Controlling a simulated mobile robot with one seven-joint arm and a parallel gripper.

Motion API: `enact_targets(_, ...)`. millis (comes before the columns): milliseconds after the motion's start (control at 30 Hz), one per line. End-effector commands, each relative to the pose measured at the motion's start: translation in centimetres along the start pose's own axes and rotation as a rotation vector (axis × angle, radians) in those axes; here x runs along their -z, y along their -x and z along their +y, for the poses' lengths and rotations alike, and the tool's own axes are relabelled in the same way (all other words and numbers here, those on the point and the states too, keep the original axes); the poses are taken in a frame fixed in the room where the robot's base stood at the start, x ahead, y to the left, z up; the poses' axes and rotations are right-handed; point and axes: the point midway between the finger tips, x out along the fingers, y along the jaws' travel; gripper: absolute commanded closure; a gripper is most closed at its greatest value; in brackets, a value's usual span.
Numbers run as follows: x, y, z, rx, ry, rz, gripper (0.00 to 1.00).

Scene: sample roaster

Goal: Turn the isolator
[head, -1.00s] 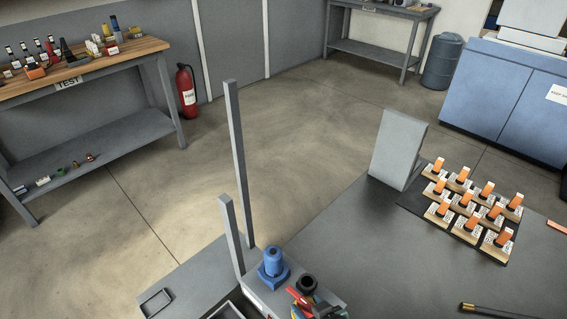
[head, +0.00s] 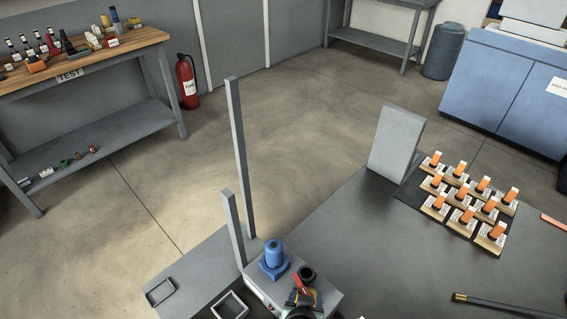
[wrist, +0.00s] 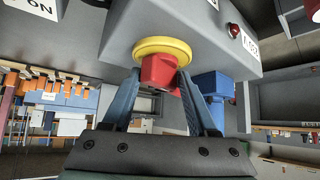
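The isolator's red knob (wrist: 158,72) sits on a yellow ring (wrist: 148,50) on the face of a grey box (wrist: 205,20), large in the wrist view. My gripper (wrist: 160,84) has one blue finger on each side of the knob, with the fingertips at or very near its edges. I cannot tell whether the fingers press on it or stand just clear. In the head view the grey box (head: 328,288) is at the bottom centre, and my gripper (head: 301,292) is over it, hiding most of the knob.
A blue device (head: 274,256) and a black round part (head: 307,273) stand on the box. Two grey posts (head: 240,160) rise behind it. Right is a mat with several orange-topped blocks (head: 461,217) and a grey upright panel (head: 396,140). A dark rod (head: 505,302) lies on the bench.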

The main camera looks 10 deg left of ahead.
Motion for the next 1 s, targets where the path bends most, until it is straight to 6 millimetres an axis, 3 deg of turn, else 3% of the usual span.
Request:
enact_targets(767,-0.1,-0.4,-0.4,-0.396,-0.397,0.004,0.45)
enact_targets(1000,0.6,4.7,-2.2,-0.392,-0.398,0.003,0.45)
